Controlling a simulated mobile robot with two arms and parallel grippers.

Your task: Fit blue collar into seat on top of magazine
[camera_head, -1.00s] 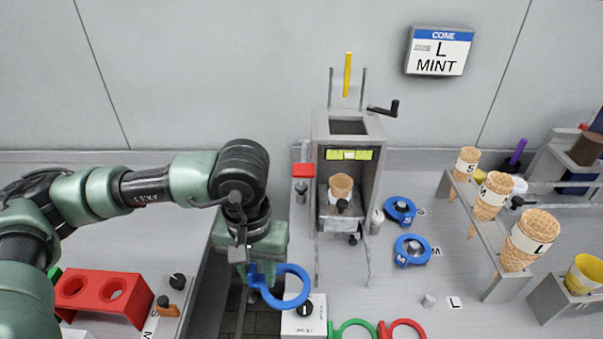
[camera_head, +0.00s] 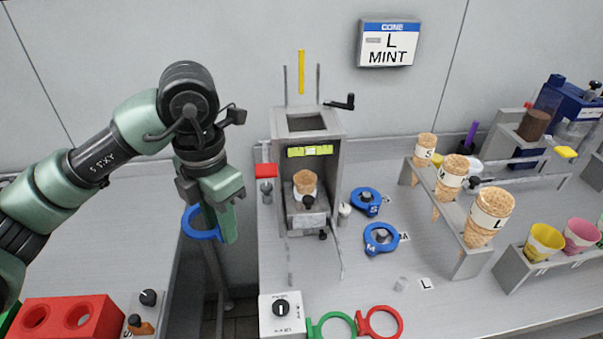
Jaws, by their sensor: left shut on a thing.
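My left gripper (camera_head: 212,208) is shut on a blue collar (camera_head: 197,234), a ring held at its side, raised in the air left of the magazine. The magazine (camera_head: 309,150) is a grey upright frame with a square opening (camera_head: 306,122) on top, apart from the collar. A cone stands inside its lower part. Two other blue collars, marked S (camera_head: 366,202) and M (camera_head: 381,239), lie on the bench to its right. The spot labelled L (camera_head: 426,284) there has a small peg and no collar. My right gripper is not in view.
Thin rods and a yellow strip (camera_head: 301,72) rise behind the magazine, and a crank (camera_head: 341,102) juts right. A cone rack (camera_head: 462,262) stands at the right. Green and red rings lie at the front edge. A wall sign (camera_head: 387,44) reads L MINT.

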